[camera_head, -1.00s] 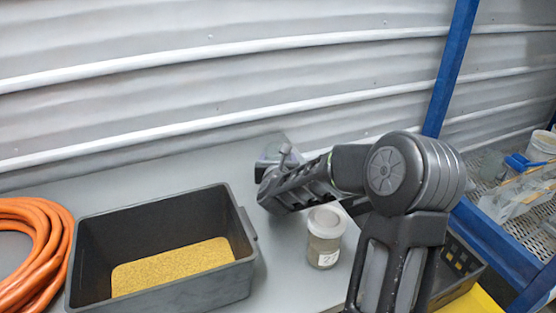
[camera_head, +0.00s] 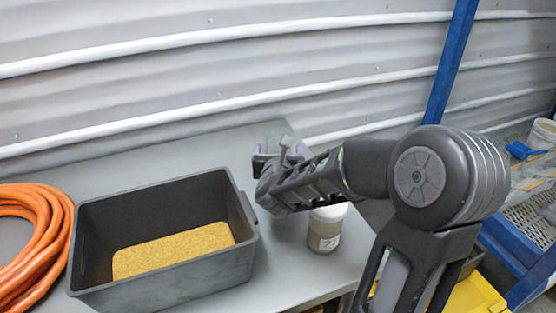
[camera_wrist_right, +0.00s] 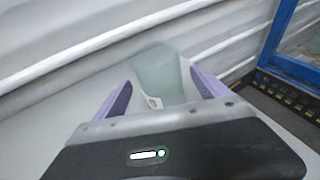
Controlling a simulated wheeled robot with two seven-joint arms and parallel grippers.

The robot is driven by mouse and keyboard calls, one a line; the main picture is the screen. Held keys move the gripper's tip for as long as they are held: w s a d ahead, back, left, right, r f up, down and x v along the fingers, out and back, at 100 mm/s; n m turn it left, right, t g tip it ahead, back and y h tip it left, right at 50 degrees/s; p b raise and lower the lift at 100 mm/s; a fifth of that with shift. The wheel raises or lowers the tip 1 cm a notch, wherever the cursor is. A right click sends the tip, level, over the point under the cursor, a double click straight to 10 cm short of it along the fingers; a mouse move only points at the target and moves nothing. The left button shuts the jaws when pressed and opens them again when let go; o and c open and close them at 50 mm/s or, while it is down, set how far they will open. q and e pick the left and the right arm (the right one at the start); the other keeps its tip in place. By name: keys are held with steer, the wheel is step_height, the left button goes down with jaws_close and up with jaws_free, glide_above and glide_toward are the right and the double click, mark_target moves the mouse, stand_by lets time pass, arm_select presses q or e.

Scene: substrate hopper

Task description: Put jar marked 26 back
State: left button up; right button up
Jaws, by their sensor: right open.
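A small jar (camera_head: 325,232) with a pale lid and contents stands upright on the grey bench. Its label shows a 2; the rest is too small to read, and my right arm covers part of the lid. My right gripper (camera_head: 270,155) reaches past it toward the back of the bench. In the right wrist view its purple fingers (camera_wrist_right: 160,92) are apart, with a blurred, greenish, see-through object (camera_wrist_right: 160,70) bearing a small white label between or just beyond them. I cannot tell whether the fingers touch it. My left gripper is out of view.
A dark bin (camera_head: 90,250) with yellow granules stands on the bench left of the jar. A coiled orange hose (camera_head: 50,235) lies at the far left. A corrugated wall is behind. A blue-framed rack (camera_head: 520,255) stands at the right, with a white bucket (camera_head: 543,133).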

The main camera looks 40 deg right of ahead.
steer(key=v, duration=0.5)
steer(key=shift+s+a+r, duration=0.1)
steer(key=shift+s+a, duration=0.1)
